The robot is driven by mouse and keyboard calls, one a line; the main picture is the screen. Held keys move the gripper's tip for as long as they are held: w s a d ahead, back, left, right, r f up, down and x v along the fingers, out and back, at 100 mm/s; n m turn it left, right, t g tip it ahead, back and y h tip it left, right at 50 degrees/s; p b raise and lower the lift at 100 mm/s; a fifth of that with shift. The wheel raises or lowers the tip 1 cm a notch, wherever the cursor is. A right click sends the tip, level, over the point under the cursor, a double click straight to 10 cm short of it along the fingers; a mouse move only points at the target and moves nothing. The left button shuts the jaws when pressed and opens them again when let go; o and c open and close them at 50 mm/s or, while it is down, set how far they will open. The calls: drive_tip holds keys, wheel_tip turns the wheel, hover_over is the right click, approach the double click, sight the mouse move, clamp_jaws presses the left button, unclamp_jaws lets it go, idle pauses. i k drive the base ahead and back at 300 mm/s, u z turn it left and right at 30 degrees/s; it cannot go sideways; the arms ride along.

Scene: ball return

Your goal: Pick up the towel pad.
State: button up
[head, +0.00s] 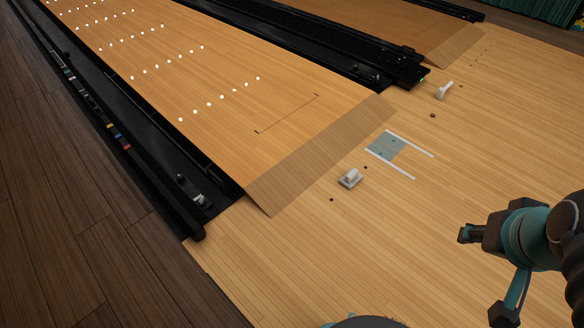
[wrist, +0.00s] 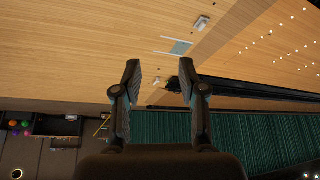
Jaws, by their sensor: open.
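A pale grey pad with a raised white grip (head: 349,178) lies on the light wood floor right of the lane's near end; it looks like the towel pad. It also seems to show in the wrist view (wrist: 201,23), near the top. A second small white piece (head: 444,90) lies farther back; I cannot tell exactly what it is. My gripper (wrist: 159,70) is open and empty, its two dark fingers apart, well away from the pad. In the head view my arm is at the lower right.
A teal square (head: 386,146) lies between two white floor strips. The lane (head: 200,80) runs to the upper left, bordered by black gutters (head: 150,130). Several small dark dots mark the floor. The wood floor between my arm and the pad is clear.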

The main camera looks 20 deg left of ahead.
sight(353, 176)
drive_tip(key=u, duration=0.65)
drive_tip(key=i, duration=1.15)
drive_tip(key=u, duration=0.4)
